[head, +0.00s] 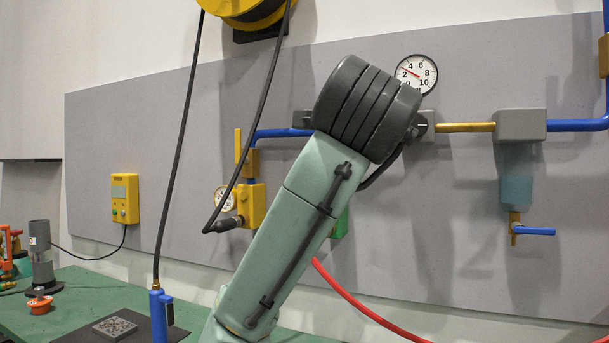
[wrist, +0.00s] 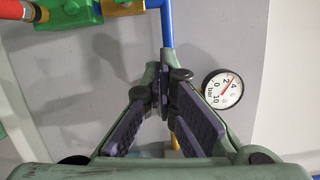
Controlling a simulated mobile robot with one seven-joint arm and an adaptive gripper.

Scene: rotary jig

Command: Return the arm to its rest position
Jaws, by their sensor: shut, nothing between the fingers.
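My gripper (wrist: 162,88) shows in the wrist view with its dark finger pads drawn together at the tips. It is shut and holds nothing. The grey panel lies beyond the fingertips, with a white pressure gauge (wrist: 222,88) to their right and a blue pipe (wrist: 167,25) above them in the picture. In the head view my pale green arm rises through the middle to a dark ringed joint. My gripper does not show there, and my arm hides part of the panel.
The grey wall panel (head: 450,220) carries the gauge (head: 416,74), pipes, a regulator block (head: 520,125) and a yellow box (head: 125,198). Black hoses hang from a yellow reel (head: 240,8). A blue tool (head: 158,310) and a patterned plate (head: 115,327) are at lower left. A red hose (head: 360,305) runs right of my arm.

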